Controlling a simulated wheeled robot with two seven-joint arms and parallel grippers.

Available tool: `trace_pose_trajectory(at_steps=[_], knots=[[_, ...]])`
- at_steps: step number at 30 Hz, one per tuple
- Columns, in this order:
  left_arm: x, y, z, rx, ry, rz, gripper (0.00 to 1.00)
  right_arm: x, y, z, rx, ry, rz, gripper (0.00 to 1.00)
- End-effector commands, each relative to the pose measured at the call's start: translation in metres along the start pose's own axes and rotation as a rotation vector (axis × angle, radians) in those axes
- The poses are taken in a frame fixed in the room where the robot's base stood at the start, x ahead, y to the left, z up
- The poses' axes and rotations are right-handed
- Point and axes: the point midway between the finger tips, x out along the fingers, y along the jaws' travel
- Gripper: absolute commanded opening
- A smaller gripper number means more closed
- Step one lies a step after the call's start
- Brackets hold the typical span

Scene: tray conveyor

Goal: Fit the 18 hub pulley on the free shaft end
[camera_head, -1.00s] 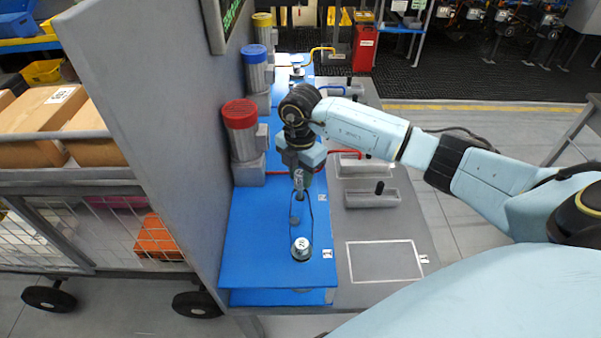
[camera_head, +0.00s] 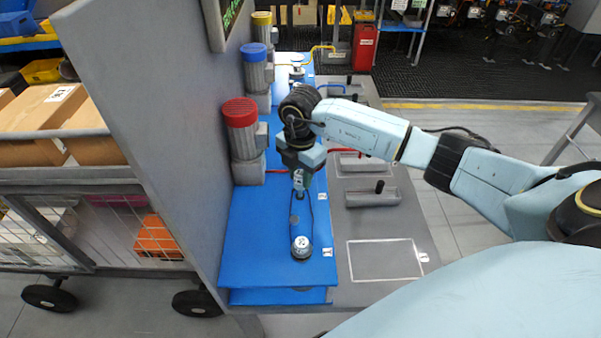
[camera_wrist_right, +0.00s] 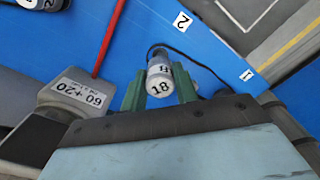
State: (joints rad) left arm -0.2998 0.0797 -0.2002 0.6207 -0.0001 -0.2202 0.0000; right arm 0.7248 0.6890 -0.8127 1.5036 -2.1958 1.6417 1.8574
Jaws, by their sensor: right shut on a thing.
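My right gripper (camera_head: 299,180) is above the blue board, fingers pointing down. In the right wrist view its green fingers (camera_wrist_right: 160,94) are shut on a small silver pulley (camera_wrist_right: 160,88) marked 18. A silver part with another marking shows directly behind the pulley; I cannot tell whether they touch. In the head view a silver cylinder end (camera_head: 301,247) with a label sits on the board nearer me, and a thin dark loop runs beside it. The free shaft end is not clearly visible. My left gripper is not in view.
Red-capped (camera_head: 241,127) and blue-capped (camera_head: 256,66) motors stand along the left wall. The blue board (camera_head: 255,240) carries number labels. Grey trays with black knobs (camera_head: 379,187) and an empty white outline (camera_head: 385,262) lie right of it. A red rod (camera_wrist_right: 108,40) shows in the wrist view.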

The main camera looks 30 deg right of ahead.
Motion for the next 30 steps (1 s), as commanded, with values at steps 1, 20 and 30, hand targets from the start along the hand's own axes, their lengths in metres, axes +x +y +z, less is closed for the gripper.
trace_pose_trajectory(at_steps=[1,20,30], knots=[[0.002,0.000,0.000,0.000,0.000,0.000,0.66,0.002,0.000,0.000,0.000,0.000,0.000,0.03],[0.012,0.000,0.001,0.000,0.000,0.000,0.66,0.018,0.000,0.000,0.000,0.000,0.000,0.03],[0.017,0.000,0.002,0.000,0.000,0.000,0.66,0.027,0.000,0.000,0.000,0.000,-0.001,0.03]])
